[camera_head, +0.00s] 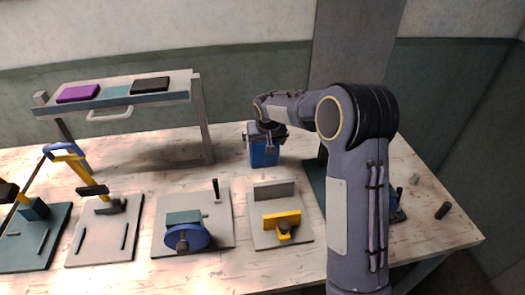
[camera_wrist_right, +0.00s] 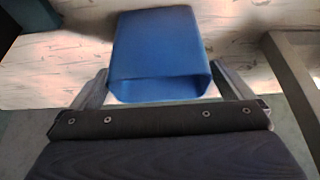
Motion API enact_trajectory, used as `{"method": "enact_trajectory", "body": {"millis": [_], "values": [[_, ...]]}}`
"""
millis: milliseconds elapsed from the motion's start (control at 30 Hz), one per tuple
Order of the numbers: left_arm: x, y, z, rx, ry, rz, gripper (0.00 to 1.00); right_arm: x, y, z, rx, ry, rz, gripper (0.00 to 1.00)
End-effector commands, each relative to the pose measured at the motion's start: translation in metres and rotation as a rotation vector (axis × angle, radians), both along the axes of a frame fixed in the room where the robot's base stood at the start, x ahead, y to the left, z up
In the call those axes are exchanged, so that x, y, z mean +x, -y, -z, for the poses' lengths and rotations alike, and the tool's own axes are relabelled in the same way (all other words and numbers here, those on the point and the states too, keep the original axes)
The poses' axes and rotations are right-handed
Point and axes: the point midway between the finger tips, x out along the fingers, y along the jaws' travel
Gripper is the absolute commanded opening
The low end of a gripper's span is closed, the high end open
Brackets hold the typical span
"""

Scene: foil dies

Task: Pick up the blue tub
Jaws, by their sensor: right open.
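The blue tub (camera_head: 264,155) stands on the wooden table toward the back, right of the raised shelf. My right gripper (camera_head: 265,137) is over the tub, and its body hides part of the tub's top. In the right wrist view the blue tub (camera_wrist_right: 158,55) lies between the two spread fingers of my right gripper (camera_wrist_right: 165,90), one finger on each side. The jaws are open, and I cannot tell whether either finger touches the tub. My left gripper is not in view.
A raised shelf (camera_head: 120,99) with purple, teal and dark blocks stands at the back left. Several fixtures line the front, including one with a blue wheel (camera_head: 186,238) and one with a yellow part (camera_head: 282,222). A small dark cylinder (camera_head: 442,210) lies at the right.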

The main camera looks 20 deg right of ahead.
Motion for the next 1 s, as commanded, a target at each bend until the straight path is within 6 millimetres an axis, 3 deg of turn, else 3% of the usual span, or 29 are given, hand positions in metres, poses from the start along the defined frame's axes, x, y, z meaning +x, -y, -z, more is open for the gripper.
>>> {"method": "enact_trajectory", "body": {"millis": [200,467,700,1000], "values": [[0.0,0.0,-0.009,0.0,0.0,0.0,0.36,0.01,0.003,0.023,0.0,0.0,0.0,1.0],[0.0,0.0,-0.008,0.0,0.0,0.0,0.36,0.01,0.003,0.025,0.001,0.001,0.0,1.0],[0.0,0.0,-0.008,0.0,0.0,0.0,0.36,0.01,0.003,0.025,0.001,0.0,0.0,0.69],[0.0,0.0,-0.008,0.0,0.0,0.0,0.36,0.01,0.003,0.023,0.0,0.002,0.0,0.68]]}}
